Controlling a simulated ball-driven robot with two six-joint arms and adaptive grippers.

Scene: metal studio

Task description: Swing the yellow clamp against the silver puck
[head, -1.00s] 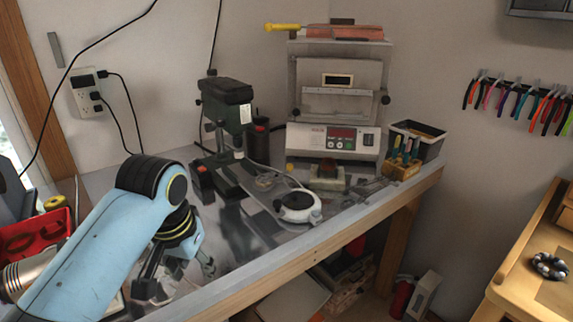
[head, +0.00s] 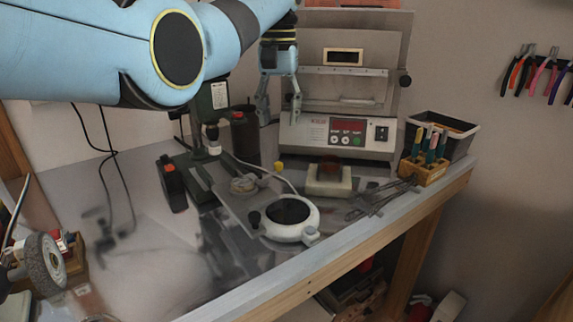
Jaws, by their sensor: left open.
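My left arm comes in from the upper left, and its gripper (head: 281,116) hangs fingers-down in front of the left side of the grey furnace. It is open with nothing between its fingers. A small yellow piece (head: 279,167) stands on the bench below the gripper, apart from it; it is too small to tell if it is the yellow clamp. I cannot make out a silver puck for certain. A round white device with a dark top (head: 291,218) sits near the bench's front edge. My right gripper is out of view.
The furnace (head: 347,138) stands at the back. A drill press (head: 213,149) is left of it. A pale block (head: 330,180), tongs (head: 379,199), a wooden tool holder (head: 423,173) and a black bin (head: 462,142) fill the right side. Clear bench (head: 165,270) lies front left.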

